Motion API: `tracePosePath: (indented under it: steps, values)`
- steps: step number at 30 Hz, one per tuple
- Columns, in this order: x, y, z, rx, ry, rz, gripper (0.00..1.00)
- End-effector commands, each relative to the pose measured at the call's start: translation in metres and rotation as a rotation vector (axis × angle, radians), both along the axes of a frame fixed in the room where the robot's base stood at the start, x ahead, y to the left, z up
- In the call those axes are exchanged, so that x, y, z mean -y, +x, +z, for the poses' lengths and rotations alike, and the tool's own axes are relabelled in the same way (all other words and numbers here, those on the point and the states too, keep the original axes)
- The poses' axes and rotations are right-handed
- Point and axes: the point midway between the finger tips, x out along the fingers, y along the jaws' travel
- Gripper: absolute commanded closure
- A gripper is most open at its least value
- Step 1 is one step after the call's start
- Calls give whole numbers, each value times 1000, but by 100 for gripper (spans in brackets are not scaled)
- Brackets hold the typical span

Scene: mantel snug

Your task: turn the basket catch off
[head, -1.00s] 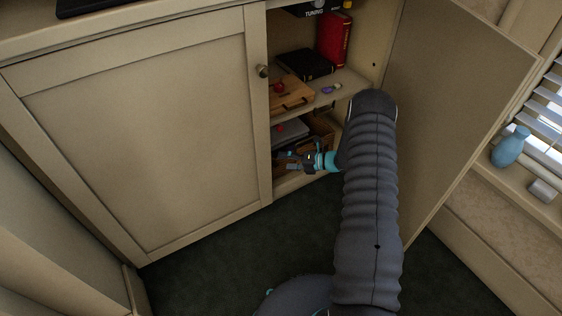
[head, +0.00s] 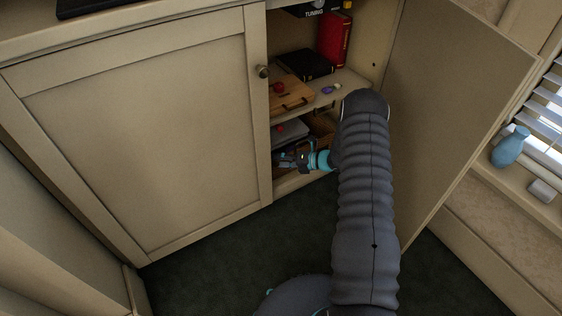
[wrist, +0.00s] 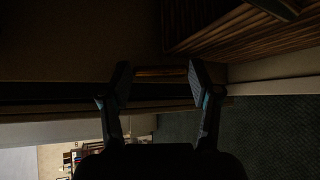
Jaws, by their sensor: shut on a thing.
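My gripper (head: 290,159) is inside the open cabinet, at the lower compartment. In the wrist view my gripper's two fingers (wrist: 160,78) stand on either side of a narrow brown bar (wrist: 160,72), touching its ends. The bar appears to be the basket catch, but its link to the basket is too dark to see. The woven brown basket (head: 323,128) is in the lower compartment, partly hidden by my arm. Its slatted side also shows at upper right in the wrist view (wrist: 245,35). Which way the catch is set cannot be told.
A grey box-like thing with a red dot (head: 289,131) is beside the basket. The shelf above holds a wooden board (head: 291,94), black book (head: 305,65) and red book (head: 334,40). The open door (head: 450,90) stands right of my arm. The dark carpet (head: 210,255) is clear.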

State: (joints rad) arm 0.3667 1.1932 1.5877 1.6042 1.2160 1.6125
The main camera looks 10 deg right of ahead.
Motion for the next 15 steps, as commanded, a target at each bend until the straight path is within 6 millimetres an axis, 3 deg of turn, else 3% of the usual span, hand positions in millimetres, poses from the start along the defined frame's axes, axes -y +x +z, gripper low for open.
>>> tracePosePath:
  steps: [7,15]
  values:
    - [0,0,6,55,-176,-1,72]
    - [0,0,7,69,-215,0,72]
